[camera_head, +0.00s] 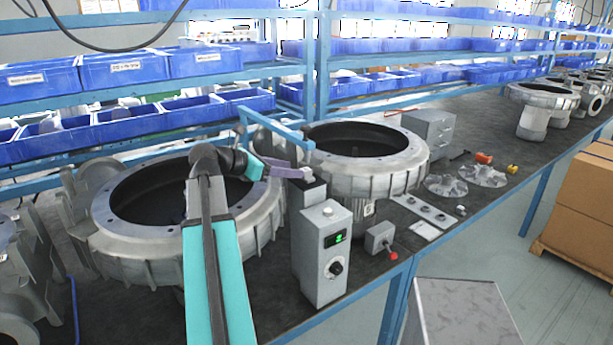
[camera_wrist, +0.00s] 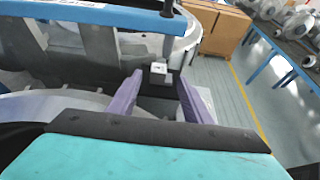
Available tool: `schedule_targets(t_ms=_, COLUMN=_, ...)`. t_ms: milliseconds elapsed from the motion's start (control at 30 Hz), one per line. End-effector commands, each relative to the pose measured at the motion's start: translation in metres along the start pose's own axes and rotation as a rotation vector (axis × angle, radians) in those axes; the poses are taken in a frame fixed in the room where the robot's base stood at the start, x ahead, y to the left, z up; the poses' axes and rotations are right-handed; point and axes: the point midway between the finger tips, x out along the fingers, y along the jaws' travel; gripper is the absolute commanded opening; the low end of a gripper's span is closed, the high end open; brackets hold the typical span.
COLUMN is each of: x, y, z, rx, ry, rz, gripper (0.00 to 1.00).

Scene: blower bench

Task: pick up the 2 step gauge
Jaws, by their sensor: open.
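My gripper (camera_head: 290,170) is above the bench, between the two big ring-shaped housings, with its purple fingers pointing right. In the wrist view my gripper (camera_wrist: 159,86) is open, and the gap between its fingers looks empty. A small light-grey block (camera_wrist: 158,70) shows just past the fingertips, in line with the gap. It may be the step gauge, but I can read no number on it. In the head view a small grey piece (camera_head: 307,172) sits at the fingertips, above a dark block (camera_head: 311,190). I cannot tell whether the fingers touch it.
Ring housings stand at left (camera_head: 255,240) and centre (camera_head: 400,170). A grey control box (camera_head: 320,262) with a green display stands in front. A blue bar (camera_head: 275,124) crosses just behind my gripper. A plate (camera_head: 424,211) and clear discs (camera_head: 446,187) lie to the right.

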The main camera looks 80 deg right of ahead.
Motion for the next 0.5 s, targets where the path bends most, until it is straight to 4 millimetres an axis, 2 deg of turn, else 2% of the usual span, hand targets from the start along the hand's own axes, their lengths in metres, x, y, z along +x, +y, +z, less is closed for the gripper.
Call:
schedule_targets(t_ms=233, x=0.009, y=0.0, z=0.002, rx=-0.001, ry=0.001, rz=-0.003, gripper=0.45)
schedule_targets(t_ms=500, x=0.039, y=0.002, z=0.004, rx=-0.001, ry=0.001, rz=-0.004, gripper=0.45)
